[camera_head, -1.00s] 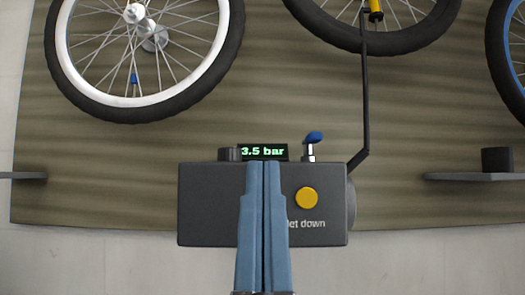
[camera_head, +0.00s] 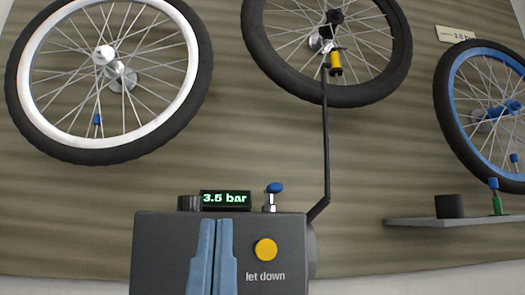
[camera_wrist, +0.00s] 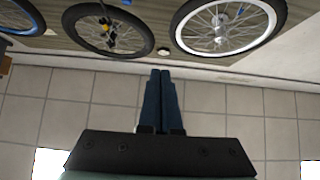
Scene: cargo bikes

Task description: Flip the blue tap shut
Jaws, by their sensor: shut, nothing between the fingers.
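The blue tap (camera_head: 274,188) is a small blue lever on a silver stem at the top right of a dark grey pump box (camera_head: 165,245). I cannot tell for sure which way the lever points. A green display (camera_head: 225,198) left of it reads "3.5 bar". A yellow button (camera_head: 265,250) marked "let down" is on the box front. My gripper (camera_head: 216,222) shows in front of the box, left of and below the tap, its blue fingers together and empty. They also show in the wrist view (camera_wrist: 161,73), where box and tap are not seen.
A black hose (camera_head: 326,140) runs from the box to a yellow connector (camera_head: 335,63) at the middle wheel (camera_head: 258,70). A white-rimmed wheel (camera_head: 190,60) and a blue-rimmed wheel (camera_head: 448,110) hang either side. A shelf (camera_head: 430,222) with a black cup (camera_head: 449,206) is at right.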

